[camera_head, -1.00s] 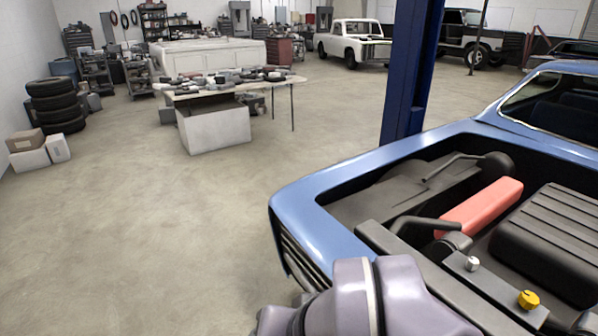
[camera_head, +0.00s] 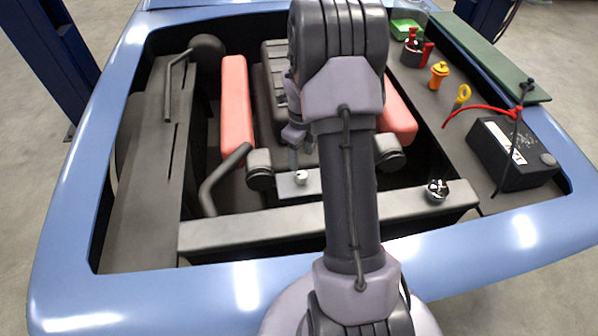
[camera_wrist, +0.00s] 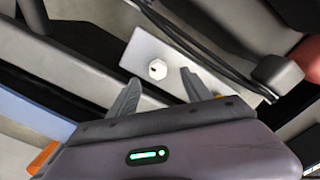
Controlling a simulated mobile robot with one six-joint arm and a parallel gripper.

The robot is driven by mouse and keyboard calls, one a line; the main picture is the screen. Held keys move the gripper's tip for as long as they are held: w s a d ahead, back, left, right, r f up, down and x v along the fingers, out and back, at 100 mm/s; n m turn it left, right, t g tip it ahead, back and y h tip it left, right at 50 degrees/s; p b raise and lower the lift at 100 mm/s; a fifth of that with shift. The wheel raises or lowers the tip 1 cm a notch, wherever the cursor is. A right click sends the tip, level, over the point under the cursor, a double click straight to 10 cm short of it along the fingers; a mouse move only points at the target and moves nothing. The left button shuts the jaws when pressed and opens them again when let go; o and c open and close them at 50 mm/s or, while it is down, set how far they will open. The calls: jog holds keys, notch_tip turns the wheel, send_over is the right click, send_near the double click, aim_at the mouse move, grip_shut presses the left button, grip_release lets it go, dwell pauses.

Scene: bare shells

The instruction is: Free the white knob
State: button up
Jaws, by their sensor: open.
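The white knob (camera_head: 301,177) sits on a small light grey plate (camera_head: 287,189) at the front of the engine bay. In the wrist view the knob (camera_wrist: 157,69) shows as a pale faceted cap on the plate (camera_wrist: 146,50). My gripper (camera_wrist: 160,77) is open. Its two fingers point toward the knob, which appears just beyond and between the fingertips, with no contact visible. In the head view my arm crosses the bay and hides part of the plate; my gripper's fingers (camera_head: 293,157) show only small, close behind the knob.
Red covers (camera_head: 236,105) flank a black ribbed engine cover (camera_head: 279,75). At right are a black battery (camera_head: 511,155) with a red cable, a silver cap (camera_head: 437,190), an orange cap (camera_head: 439,74) and a yellow ring handle (camera_head: 462,94).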

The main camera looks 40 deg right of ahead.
aim_at(302, 174)
jog(key=f, duration=0.2)
jog(key=f+b, duration=0.1)
jog(key=f, duration=0.1)
jog(key=s+f, duration=0.1)
jog(key=f, duration=0.2)
jog(key=shift+a, duration=0.25)
jog(key=shift+w, duration=0.1)
jog(key=shift+c, duration=0.5)
grip_shut()
